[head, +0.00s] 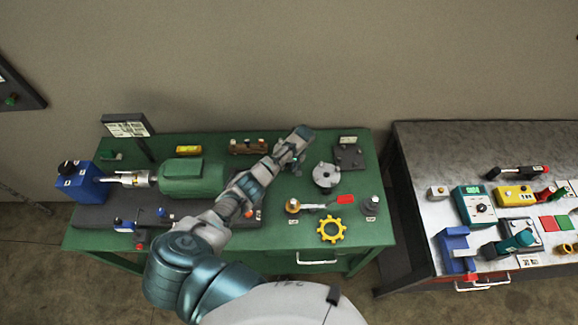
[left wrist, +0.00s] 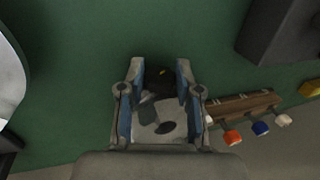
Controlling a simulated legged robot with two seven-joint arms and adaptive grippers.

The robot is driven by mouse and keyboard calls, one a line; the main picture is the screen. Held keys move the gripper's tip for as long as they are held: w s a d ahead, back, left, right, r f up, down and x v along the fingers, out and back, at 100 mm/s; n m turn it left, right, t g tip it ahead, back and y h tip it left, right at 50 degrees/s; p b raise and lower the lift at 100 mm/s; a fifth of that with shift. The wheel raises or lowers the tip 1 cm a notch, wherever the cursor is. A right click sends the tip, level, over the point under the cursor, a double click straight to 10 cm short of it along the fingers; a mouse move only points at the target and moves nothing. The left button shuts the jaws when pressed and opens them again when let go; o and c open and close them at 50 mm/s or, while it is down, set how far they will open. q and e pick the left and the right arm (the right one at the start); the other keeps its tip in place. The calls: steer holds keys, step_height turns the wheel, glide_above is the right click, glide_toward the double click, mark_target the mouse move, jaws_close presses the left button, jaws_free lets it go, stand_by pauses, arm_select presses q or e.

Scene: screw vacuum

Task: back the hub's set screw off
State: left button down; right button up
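A grey round hub (head: 326,176) with a raised centre stands on the green table (head: 272,228); its set screw is too small to make out. A pale rounded edge, probably the hub (left wrist: 10,82), shows at the left of the left wrist view. My left gripper (head: 298,146) is over the back of the table, left of and behind the hub. In the left wrist view my left gripper (left wrist: 160,80) has its fingers apart. A grey and black object (left wrist: 150,108) shows between them; I cannot tell whether they touch it. My right gripper is out of view.
A wooden rack (head: 246,147) with coloured handles stands left of my gripper; it also shows in the left wrist view (left wrist: 243,106). A green motor (head: 190,180), a yellow gear (head: 331,230) and a dark block (head: 348,157) share the table. A second bench (head: 420,170) stands right.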

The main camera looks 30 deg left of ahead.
arm_select(q)
steer(key=shift+a, duration=0.25)
steer(key=shift+s+a+p, duration=0.1)
steer(key=shift+a+p, duration=0.1)
steer(key=shift+p, duration=0.3)
steer(key=t+h+p, duration=0.1)
steer(key=p, duration=0.1)
steer(key=shift+s+r+h+p, duration=0.1)
steer(key=shift+s+h+p, duration=0.05)
steer(key=shift+h+p, duration=0.55)
steer(key=shift+a+t+h+p, duration=0.1)
steer(key=shift+t+h+p, duration=0.3)
steer(key=shift+t+h, duration=0.2)
steer(key=shift+s+a+f+t+h, duration=0.1)
steer(key=shift+f+t+h, duration=0.2)
steer(key=shift+t+h, duration=0.5)
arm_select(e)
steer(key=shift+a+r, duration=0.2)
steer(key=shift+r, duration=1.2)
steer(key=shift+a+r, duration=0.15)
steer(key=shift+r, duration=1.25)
arm_select(q)
steer(key=shift+h, duration=0.4)
